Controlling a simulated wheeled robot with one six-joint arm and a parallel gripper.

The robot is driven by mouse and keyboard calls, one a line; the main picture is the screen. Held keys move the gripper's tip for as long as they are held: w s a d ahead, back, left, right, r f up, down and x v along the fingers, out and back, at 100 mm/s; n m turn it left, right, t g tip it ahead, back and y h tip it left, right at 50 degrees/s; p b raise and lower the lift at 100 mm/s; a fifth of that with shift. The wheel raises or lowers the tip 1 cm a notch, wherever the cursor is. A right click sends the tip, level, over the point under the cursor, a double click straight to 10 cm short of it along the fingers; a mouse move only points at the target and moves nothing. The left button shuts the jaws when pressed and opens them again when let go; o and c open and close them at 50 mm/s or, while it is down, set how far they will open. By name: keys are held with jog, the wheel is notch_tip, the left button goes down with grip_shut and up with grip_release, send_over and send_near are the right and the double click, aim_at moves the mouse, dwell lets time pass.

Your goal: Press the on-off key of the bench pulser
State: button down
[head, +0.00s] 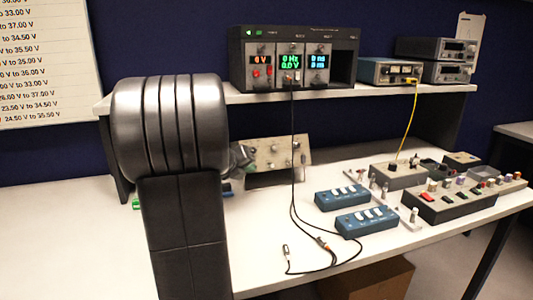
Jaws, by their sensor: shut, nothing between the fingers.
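A dark rack unit (293,61) stands on the raised shelf, with red, green and blue lit readouts reading 0 V, 0 Hz with 0.0 V, and a blue one too small to read. It has a small green light at its top left. I cannot tell for sure which unit is the bench pulser, and its on-off key is too small to make out. My arm stands large at the left and hides part of the bench. I cannot make out my gripper; a small grey shape beside the arm is unclear.
A tilted pale knob panel (277,158) stands under the shelf (350,92). Two blue boxes (341,197), a black box with coloured buttons (450,200) and black leads (294,150) are on the white bench (262,237). More instruments (390,72) stand on the shelf at right.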

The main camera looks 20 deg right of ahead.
dwell(0.5)
jog(key=shift+s+r+p, duration=0.15)
jog(key=shift+s+p, duration=0.2)
jog(key=shift+s, duration=0.05)
jog(key=s+r+p, duration=0.2)
jog(key=s, duration=0.3)
jog(key=shift+s+r, duration=0.15)
jog(key=shift+s, duration=0.15)
jog(key=shift+d, duration=0.1)
dwell(1.6)
